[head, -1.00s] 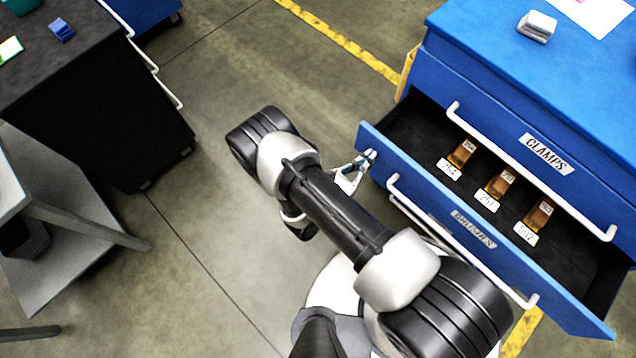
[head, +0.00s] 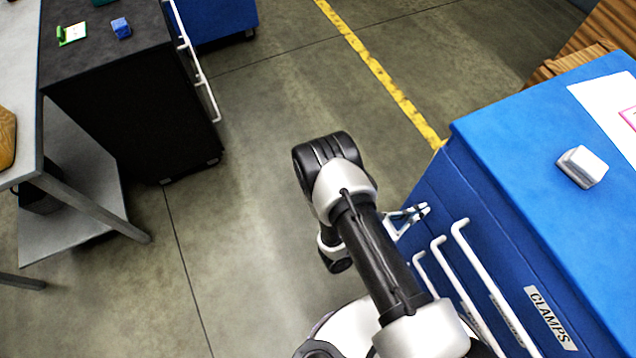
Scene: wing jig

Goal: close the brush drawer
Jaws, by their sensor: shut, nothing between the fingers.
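The blue cabinet (head: 535,150) stands at the right in the head view. Its brush drawer, marked by a white handle (head: 467,292) below the CLAMPS handle, looks pushed in, level with the other fronts as far as I can see. The inside of the drawer is hidden, and its label is mostly covered by the handle above. My gripper (head: 418,210) is shut and empty, close to the left end of the drawer fronts. I cannot tell whether its fingertips touch the front.
A white block (head: 582,167) and a paper sheet lie on the cabinet top. A dark workbench (head: 110,90) and a grey table (head: 70,230) stand at the left. Open floor with a yellow line (head: 380,75) lies between them and the cabinet.

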